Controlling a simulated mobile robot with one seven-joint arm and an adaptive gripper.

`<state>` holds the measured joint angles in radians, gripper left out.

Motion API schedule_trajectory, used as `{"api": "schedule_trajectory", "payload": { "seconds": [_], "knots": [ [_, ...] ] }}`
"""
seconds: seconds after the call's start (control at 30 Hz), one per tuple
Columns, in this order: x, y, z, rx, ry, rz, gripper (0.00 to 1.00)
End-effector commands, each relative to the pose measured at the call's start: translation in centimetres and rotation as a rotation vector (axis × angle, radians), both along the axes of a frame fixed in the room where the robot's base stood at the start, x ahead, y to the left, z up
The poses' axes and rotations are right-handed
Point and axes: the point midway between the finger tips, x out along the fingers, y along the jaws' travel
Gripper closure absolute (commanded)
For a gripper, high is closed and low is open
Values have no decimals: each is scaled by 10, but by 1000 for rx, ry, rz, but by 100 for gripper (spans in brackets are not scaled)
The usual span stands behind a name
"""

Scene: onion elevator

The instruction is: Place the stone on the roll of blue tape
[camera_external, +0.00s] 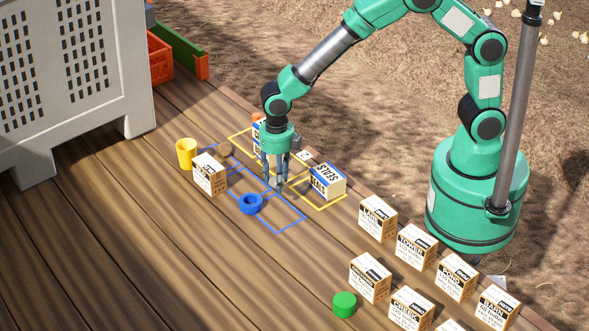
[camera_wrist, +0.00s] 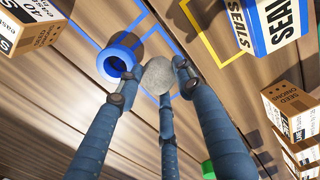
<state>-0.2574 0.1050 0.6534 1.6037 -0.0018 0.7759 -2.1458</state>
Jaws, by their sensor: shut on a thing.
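The grey rounded stone (camera_wrist: 158,75) sits between the fingertips of my gripper (camera_external: 276,184), which is shut on it. The stone is hard to make out in the external view, where the fingers point down. The roll of blue tape (camera_external: 251,208) lies flat on the wooden deck, below and left of my gripper. In the wrist view the roll of blue tape (camera_wrist: 104,62) is just left of the stone, with a gap between them. Its top is bare and its centre hole shows.
A SEALS box (camera_external: 327,181) stands right of my gripper, with another box partly hidden behind it. A small carton (camera_external: 209,174) and a yellow cup (camera_external: 186,153) stand left. Several cartons and a green cylinder (camera_external: 344,304) stand lower right. A grey crate (camera_external: 75,75) is upper left.

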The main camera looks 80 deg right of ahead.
Motion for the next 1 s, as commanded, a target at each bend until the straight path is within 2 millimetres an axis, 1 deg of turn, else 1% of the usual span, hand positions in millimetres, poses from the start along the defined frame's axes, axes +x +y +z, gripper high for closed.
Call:
{"api": "schedule_trajectory", "payload": {
  "seconds": [0.1,0.3,0.5,0.6,1.0],
  "knots": [
    [20,5,-1,1,-1,0,96],
    [49,12,-4,1,-1,0,96],
    [68,17,-6,0,0,0,96],
    [71,18,-6,0,0,0,96],
    [73,18,-7,0,0,0,96]
  ]
}}
